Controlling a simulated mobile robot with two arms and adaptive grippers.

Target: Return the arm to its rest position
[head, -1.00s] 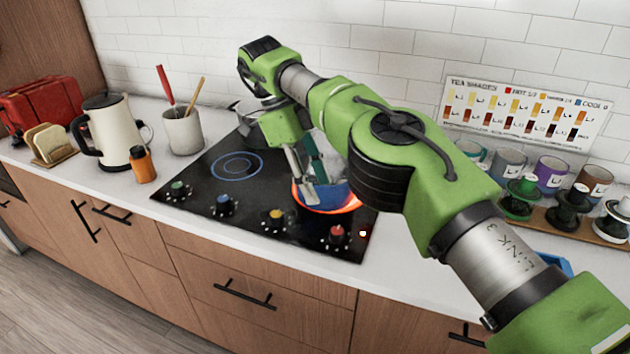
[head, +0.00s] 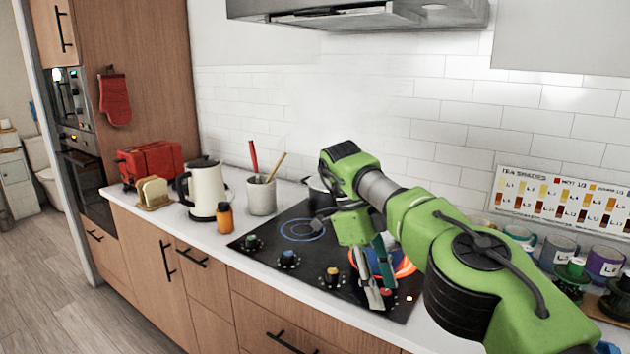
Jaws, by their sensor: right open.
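My right arm (head: 480,265) reaches in from the lower right over the cooktop, its green links bent. My right gripper (head: 381,291) points down, open, in front of the glowing orange burner (head: 406,267). I see nothing held between its fingers. The arm and gripper hide much of that burner and whatever stands on it. My left gripper is not in view.
The black cooktop (head: 270,251) has knobs along its front. A dark pot (head: 318,190) stands behind, partly hidden. A kettle (head: 206,190), orange bottle (head: 225,218), utensil crock (head: 261,197) and red toaster (head: 150,162) stand left. Mugs (head: 557,252) stand right. A range hood (head: 360,12) hangs above.

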